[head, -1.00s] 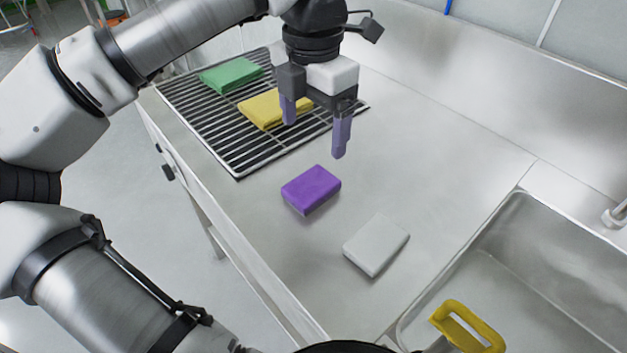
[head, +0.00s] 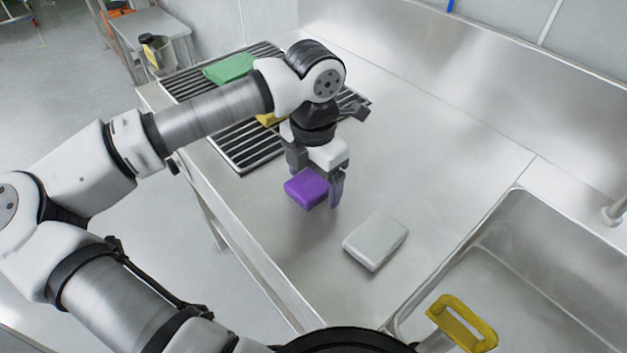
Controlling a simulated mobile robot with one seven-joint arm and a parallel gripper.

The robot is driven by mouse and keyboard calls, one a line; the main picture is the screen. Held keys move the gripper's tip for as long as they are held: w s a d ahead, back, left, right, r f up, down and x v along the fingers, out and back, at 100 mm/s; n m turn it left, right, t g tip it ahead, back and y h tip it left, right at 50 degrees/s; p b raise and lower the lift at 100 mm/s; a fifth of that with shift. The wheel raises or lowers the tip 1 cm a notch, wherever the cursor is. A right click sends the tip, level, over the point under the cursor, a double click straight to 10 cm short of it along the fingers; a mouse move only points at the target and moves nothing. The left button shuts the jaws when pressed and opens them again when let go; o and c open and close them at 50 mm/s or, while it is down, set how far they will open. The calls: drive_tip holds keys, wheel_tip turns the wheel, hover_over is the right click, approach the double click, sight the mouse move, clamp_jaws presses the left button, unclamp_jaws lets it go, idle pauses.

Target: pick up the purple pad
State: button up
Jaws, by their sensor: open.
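The purple pad (head: 307,188) lies on the steel counter, in front of the drying rack. My gripper (head: 318,190) points down at the pad, low over the counter. Its jaws are open. The right finger stands just beside the pad's right side. The left finger is mostly hidden behind the pad's far left part. I cannot tell whether either finger touches the pad.
A white pad (head: 376,240) lies to the right and nearer. A wire rack (head: 240,150) holds a green cloth (head: 229,68) and a partly hidden yellow cloth (head: 268,119). A sink (head: 520,210) with a yellow-handled item (head: 462,322) at its edge is at right.

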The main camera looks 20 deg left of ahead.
sight(313, 180)
drive_tip(key=c, duration=1.1)
drive_tip(key=shift+r, duration=0.15)
wheel_tip(313, 180, up, 10)
drive_tip(key=b, duration=0.1)
drive_tip(key=o, duration=0.5)
drive_tip(key=c, duration=0.4)
drive_tip(key=shift+o, duration=0.2)
drive_tip(key=shift+f, duration=0.25)
